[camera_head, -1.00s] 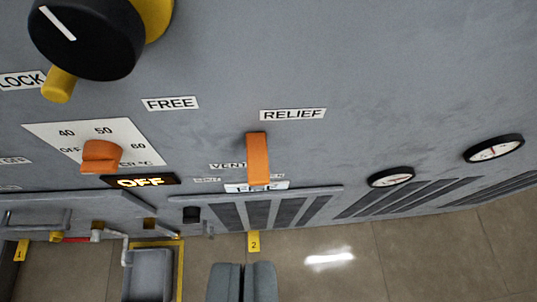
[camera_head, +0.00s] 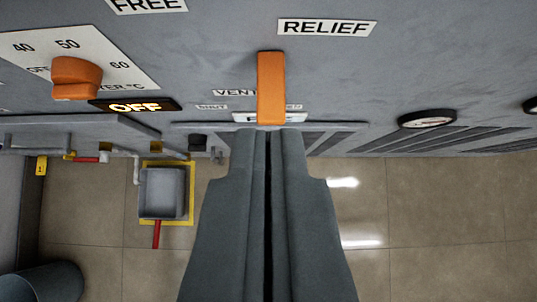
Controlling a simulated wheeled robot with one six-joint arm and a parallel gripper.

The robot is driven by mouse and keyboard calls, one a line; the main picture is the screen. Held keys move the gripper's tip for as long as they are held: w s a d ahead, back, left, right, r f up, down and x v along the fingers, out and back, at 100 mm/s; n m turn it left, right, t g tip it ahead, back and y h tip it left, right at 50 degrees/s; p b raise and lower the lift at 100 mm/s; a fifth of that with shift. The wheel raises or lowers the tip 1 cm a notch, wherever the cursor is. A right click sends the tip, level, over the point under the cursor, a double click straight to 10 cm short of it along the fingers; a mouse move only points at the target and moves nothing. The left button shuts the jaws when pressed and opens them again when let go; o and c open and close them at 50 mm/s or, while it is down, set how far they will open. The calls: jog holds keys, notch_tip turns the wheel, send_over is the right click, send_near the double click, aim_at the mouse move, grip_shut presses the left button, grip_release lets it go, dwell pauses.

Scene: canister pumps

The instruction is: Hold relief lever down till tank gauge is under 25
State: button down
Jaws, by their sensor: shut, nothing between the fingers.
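The orange relief lever (camera_head: 271,85) sticks out from the grey panel below the RELIEF label (camera_head: 326,27). My gripper (camera_head: 269,132) is shut and empty. Its fingertips appear right at the lower end of the lever; I cannot tell whether they touch it. A round white-faced gauge (camera_head: 427,117) is on the panel to the right, seen at a steep angle, and its reading is not legible. A small plate behind the lever is partly hidden by it.
An orange knob (camera_head: 76,78) with a temperature scale and a lit OFF display (camera_head: 136,106) are at the left. A second gauge (camera_head: 531,105) is cut off at the right edge. A grey basin (camera_head: 163,192) and a dark cylinder (camera_head: 42,284) stand lower left. The tiled floor at right is clear.

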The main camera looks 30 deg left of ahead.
aim_at(268, 97)
jog(key=x, duration=0.3)
jog(key=f+x, duration=0.1)
jog(key=x, duration=0.1)
jog(key=s+x, duration=0.1)
jog(key=x, duration=0.2)
jog(key=shift+w+d+f, duration=0.1)
jog(key=shift+d+f, duration=0.15)
jog(key=shift+f, duration=0.75)
jog(key=f, duration=0.3)
jog(key=shift+s+d, duration=0.2)
jog(key=shift+s, duration=0.15)
dwell(5.5)
